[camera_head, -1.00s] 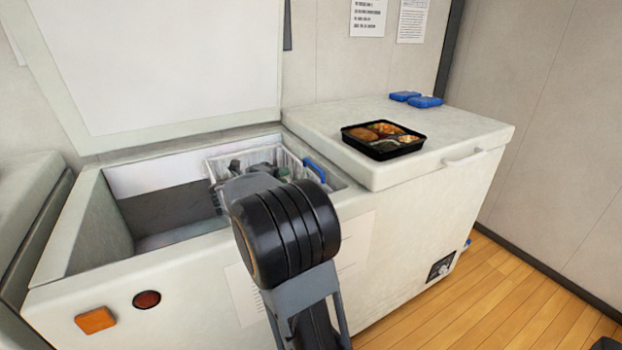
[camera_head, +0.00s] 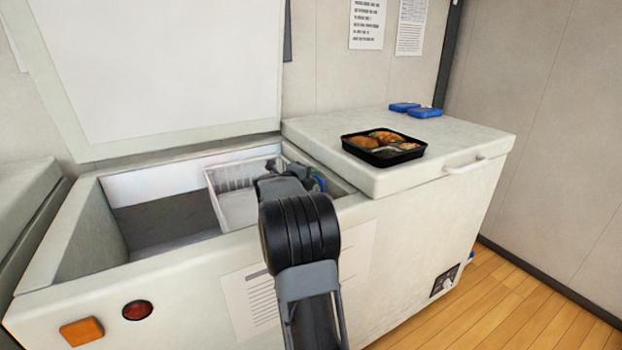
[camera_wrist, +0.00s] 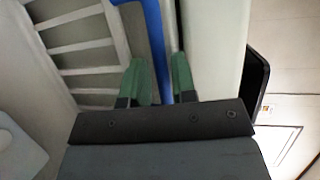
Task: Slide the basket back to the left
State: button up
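The white wire basket (camera_head: 232,178) sits inside the open freezer, at the right end of its opening. Its blue handle (camera_head: 321,183) is on the basket's right side, mostly hidden behind my wrist in the head view. In the wrist view, the basket's slats (camera_wrist: 85,45) fill the upper left and the blue handle (camera_wrist: 154,30) runs down between the fingers. My gripper (camera_wrist: 158,78) is open, with one green finger on each side of the handle. I cannot tell whether either finger touches it.
A black bento tray (camera_head: 384,160) with food sits on the closed freezer lid (camera_head: 450,150) to the right, with blue packs (camera_head: 425,112) behind it. The open lid (camera_head: 165,70) stands at the back. The freezer's left part (camera_head: 165,217) is empty.

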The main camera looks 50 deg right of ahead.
grip_shut()
dwell(0.5)
